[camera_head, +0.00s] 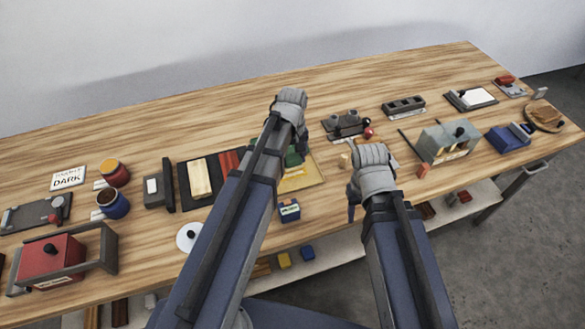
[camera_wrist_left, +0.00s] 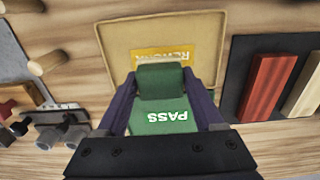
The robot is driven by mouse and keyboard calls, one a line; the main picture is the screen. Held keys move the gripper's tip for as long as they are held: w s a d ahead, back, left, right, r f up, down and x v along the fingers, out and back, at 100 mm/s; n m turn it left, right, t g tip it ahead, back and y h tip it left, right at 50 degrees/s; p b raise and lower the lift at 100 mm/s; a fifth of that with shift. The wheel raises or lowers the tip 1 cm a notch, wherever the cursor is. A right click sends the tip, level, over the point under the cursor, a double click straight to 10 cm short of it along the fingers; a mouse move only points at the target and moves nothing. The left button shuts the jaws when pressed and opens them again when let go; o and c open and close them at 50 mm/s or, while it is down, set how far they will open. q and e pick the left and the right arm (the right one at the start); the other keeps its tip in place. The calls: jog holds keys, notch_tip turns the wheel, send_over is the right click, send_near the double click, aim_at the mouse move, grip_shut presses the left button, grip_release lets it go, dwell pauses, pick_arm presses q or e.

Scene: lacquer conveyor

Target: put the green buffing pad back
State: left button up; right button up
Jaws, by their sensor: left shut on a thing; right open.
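The green buffing pad (camera_wrist_left: 160,82) is between the purple fingers of my left gripper (camera_wrist_left: 165,95), which is shut on it. In the head view the pad (camera_head: 293,158) is partly hidden by my left arm, and my left gripper (camera_head: 300,142) is over the tan board (camera_head: 313,176). I cannot tell whether the pad touches the board. My right gripper (camera_head: 353,203) is open and empty, near the table's front edge.
A dark tray with a cream block (camera_head: 200,177) and red block (camera_head: 228,161) lies left of the board. A small blue box (camera_head: 289,211) stands in front of it. Binocular-like grey parts (camera_head: 345,123) lie behind right. The table's back strip is clear.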

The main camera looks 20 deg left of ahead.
aim_at(293, 165)
pick_arm(q)
jog(key=shift+f+b, duration=1.75)
jog(key=shift+f, duration=0.1)
jog(key=shift+f, duration=0.2)
jog(key=o, duration=1.4)
jog(key=shift+c, duration=0.2)
jog(key=shift+r, duration=0.1)
jog(key=shift+r, duration=0.1)
notch_tip(293, 165, up, 12)
jog(key=p, duration=1.2)
jog(key=shift+r, duration=0.1)
jog(key=s+d+m+y, duration=0.1)
jog(key=s+d+m, duration=0.9)
jog(key=s, duration=0.4)
jog(key=shift+d+m, duration=0.2)
jog(key=shift+m, duration=0.1)
jog(key=shift+s, duration=0.1)
